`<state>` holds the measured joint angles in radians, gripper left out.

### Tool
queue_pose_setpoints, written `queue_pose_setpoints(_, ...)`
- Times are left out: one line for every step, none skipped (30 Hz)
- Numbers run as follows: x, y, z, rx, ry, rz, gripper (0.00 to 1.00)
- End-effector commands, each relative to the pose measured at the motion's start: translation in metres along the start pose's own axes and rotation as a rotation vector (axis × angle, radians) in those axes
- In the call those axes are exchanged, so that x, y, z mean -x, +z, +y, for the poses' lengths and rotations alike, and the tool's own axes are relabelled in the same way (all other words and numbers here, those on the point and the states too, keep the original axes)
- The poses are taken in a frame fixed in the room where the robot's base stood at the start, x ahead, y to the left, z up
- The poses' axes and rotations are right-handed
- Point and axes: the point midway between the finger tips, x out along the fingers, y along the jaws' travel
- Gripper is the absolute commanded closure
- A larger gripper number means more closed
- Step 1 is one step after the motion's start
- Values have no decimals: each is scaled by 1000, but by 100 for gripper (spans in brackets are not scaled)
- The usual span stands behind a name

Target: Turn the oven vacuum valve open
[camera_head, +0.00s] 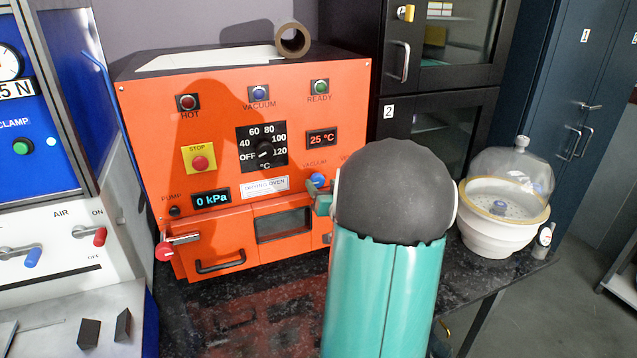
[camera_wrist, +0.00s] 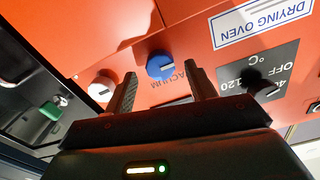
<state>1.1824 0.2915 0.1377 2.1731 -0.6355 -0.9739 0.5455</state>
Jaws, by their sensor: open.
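The orange drying oven (camera_head: 225,140) stands on the bench. Its blue vacuum valve knob (camera_head: 318,180) is on the right of the front panel, under a VACUUM label. In the wrist view the blue knob (camera_wrist: 160,67) shows a pale pointer mark. My gripper (camera_wrist: 160,78) is open and empty. Its two fingers point at the panel, one to each side of the blue knob in the picture, and I see no contact. In the head view my arm hides most of the gripper and the panel right of the knob. The pressure display (camera_head: 211,198) reads 0 kPa.
A white-and-red knob (camera_wrist: 102,88) sits left of the blue knob in the wrist view. A black temperature dial (camera_head: 264,151) and a STOP button (camera_head: 200,162) share the panel. A glass desiccator (camera_head: 505,205) stands right of my arm.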

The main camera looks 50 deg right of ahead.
Motion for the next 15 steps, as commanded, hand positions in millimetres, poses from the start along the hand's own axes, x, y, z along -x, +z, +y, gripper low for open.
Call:
queue_pose_setpoints(-8,1,-1,0,-1,-1,44)
queue_pose_setpoints(-13,1,-1,0,-2,-1,44)
queue_pose_setpoints(-17,1,-1,0,-2,-1,44)
queue_pose_setpoints(-20,1,-2,0,-1,0,44)
queue_pose_setpoints(-22,0,-2,0,-1,0,44)
queue_pose_setpoints(-25,0,-2,1,-1,0,44)
queue_pose_setpoints(-26,0,-2,1,-1,0,44)
queue_pose_setpoints(-27,0,-2,1,0,-1,44)
queue_pose_setpoints(-28,1,-3,1,-1,-1,44)
queue_pose_setpoints(-28,1,-3,1,0,-1,44)
queue_pose_setpoints(-28,1,-3,1,0,-1,44)
queue_pose_setpoints(-28,1,-3,1,0,-1,44)
queue_pose_setpoints(-28,1,-3,1,-1,-1,44)
queue_pose_setpoints(-28,1,-3,1,-1,-1,44)
queue_pose_setpoints(-28,1,-3,1,-1,-1,44)
